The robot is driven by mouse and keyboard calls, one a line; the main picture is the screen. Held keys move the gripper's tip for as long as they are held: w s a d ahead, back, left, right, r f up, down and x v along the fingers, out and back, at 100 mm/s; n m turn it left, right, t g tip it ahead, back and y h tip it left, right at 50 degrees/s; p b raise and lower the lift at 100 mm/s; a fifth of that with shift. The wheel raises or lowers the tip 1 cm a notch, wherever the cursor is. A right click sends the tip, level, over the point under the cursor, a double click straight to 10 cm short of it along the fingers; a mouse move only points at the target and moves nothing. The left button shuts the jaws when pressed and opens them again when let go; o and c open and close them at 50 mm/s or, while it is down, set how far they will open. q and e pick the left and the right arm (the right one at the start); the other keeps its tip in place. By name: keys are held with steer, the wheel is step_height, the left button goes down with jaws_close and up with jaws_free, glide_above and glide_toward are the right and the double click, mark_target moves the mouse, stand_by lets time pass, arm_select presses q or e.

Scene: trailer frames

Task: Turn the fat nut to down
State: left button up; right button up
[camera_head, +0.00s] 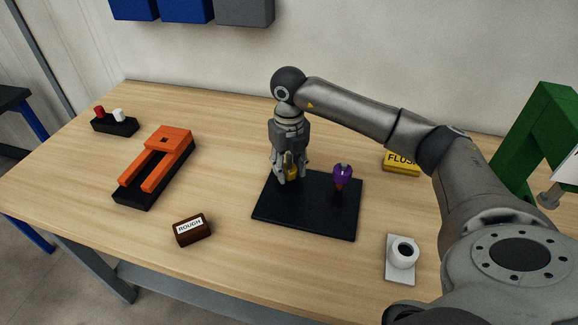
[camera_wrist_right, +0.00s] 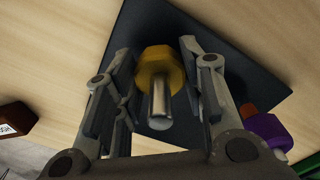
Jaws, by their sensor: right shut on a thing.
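A thick yellow hex nut (camera_head: 292,173) sits on an upright metal bolt near the back-left corner of a black board (camera_head: 303,217). The wrist view shows this nut (camera_wrist_right: 160,64) and the bolt's bare shiny end (camera_wrist_right: 158,103). My right gripper (camera_head: 289,177) reaches down from above. My left gripper is not in view.
A brown block marked ROUGH (camera_head: 193,231) lies front left of the board. A white holder with a ring (camera_head: 402,254) stands front right. An orange and black fixture (camera_head: 157,165) is on the left, a yellow FLUSH block (camera_head: 402,164) behind right, and a green frame (camera_head: 529,145) far right.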

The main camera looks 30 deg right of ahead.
steer(key=shift+w+d+r, duration=0.1)
steer(key=shift+w+r, duration=0.1)
steer(key=shift+r, duration=0.15)
steer(key=o, duration=0.8)
steer(key=shift+o, duration=1.1)
steer(key=shift+s, duration=0.1)
steer(key=shift+f, duration=0.15)
step_height(320, 180, up, 12)
